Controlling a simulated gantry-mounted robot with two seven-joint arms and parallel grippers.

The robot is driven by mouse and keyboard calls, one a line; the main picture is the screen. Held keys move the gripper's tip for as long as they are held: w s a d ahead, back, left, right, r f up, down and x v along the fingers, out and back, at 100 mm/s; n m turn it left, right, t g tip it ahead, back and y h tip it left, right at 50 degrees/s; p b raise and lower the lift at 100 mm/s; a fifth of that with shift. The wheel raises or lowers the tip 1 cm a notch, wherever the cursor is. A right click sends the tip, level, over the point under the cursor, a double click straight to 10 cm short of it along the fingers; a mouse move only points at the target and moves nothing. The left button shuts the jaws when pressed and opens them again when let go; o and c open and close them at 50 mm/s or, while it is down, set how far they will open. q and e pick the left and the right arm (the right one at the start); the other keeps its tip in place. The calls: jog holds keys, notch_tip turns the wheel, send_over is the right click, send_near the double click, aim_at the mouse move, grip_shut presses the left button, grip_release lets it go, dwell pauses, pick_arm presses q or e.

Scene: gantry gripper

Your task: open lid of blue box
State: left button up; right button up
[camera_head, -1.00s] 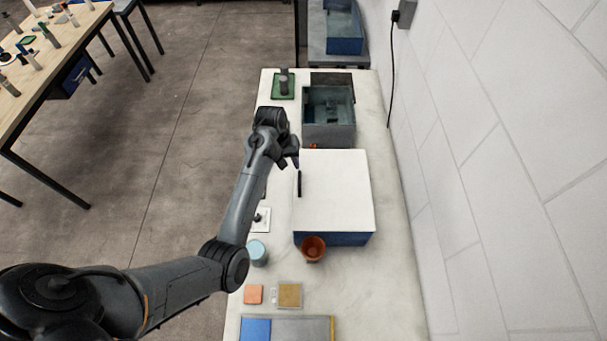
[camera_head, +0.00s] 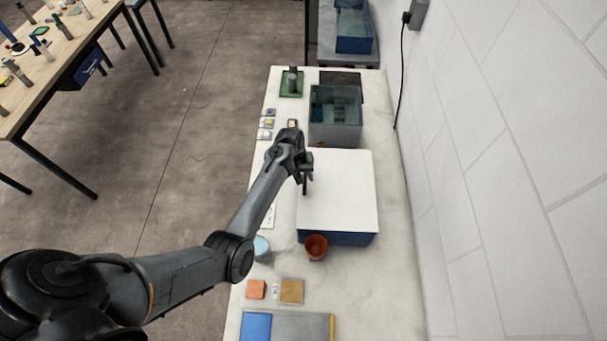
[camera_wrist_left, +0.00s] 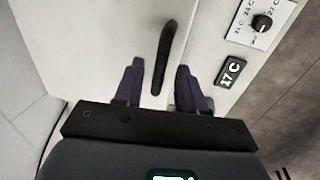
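The blue box (camera_head: 350,239) stands on the pale bench, and its white lid (camera_head: 346,188) lies flat and closed on top. A dark bar handle (camera_wrist_left: 165,55) is on the lid near its left edge in the head view. My left gripper (camera_head: 306,176) is over that edge at the handle. In the left wrist view my left gripper (camera_wrist_left: 159,66) is open, with one finger on each side of the handle and visible gaps between. The fingers hide part of the handle in the head view. My right gripper is not in view.
A brown pot (camera_head: 316,247) stands close against the box's front. A light-blue cup (camera_head: 261,249) is left of it. An open grey bin (camera_head: 335,115) stands behind the box. A wall (camera_head: 500,150) runs along the right. A dial panel (camera_wrist_left: 262,22) shows in the wrist view.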

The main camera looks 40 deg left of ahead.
pick_arm(q)
grip_shut()
dwell(0.5)
